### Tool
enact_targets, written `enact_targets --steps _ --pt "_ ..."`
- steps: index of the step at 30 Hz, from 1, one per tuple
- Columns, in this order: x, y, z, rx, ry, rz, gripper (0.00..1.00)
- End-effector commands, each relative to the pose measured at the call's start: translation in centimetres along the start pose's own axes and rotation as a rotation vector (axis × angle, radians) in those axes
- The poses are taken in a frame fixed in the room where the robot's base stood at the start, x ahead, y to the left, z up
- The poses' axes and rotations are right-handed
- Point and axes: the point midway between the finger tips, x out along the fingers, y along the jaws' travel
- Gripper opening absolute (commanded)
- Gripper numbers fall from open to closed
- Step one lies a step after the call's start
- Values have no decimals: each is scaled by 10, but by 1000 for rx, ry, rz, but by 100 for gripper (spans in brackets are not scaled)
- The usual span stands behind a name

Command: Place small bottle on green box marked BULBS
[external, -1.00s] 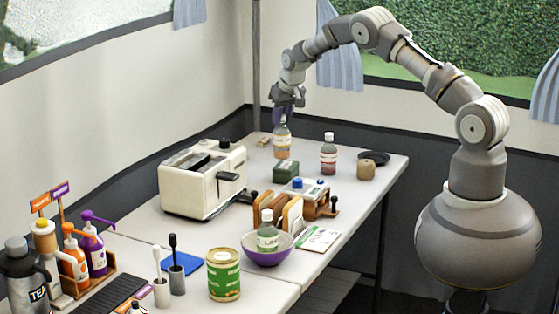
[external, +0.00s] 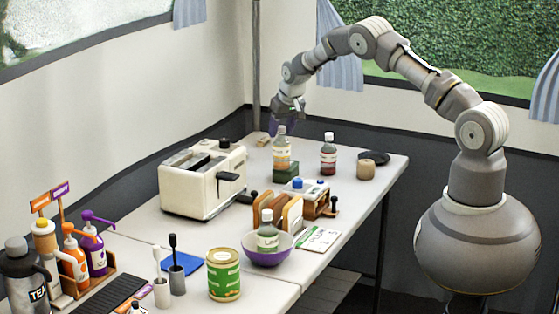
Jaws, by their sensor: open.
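The marking on the box is too small to read. My gripper (external: 281,122) is open and empty, just above and behind the bottle cap, and looks apart from it. Its purple fingers are partly hidden behind the bottle top.
A red-label bottle (external: 328,154), a brown jar (external: 366,170) and a dark dish (external: 375,157) stand to the right. A cream toaster (external: 195,185) is left.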

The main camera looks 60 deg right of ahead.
Motion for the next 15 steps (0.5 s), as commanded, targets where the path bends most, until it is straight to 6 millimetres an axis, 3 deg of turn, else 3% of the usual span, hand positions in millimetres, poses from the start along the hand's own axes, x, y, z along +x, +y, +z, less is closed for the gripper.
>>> enact_targets --steps 5,15 --pt "-13 0 -2 0 1 0 50" --pt "-91 0 -3 0 2 -1 50"
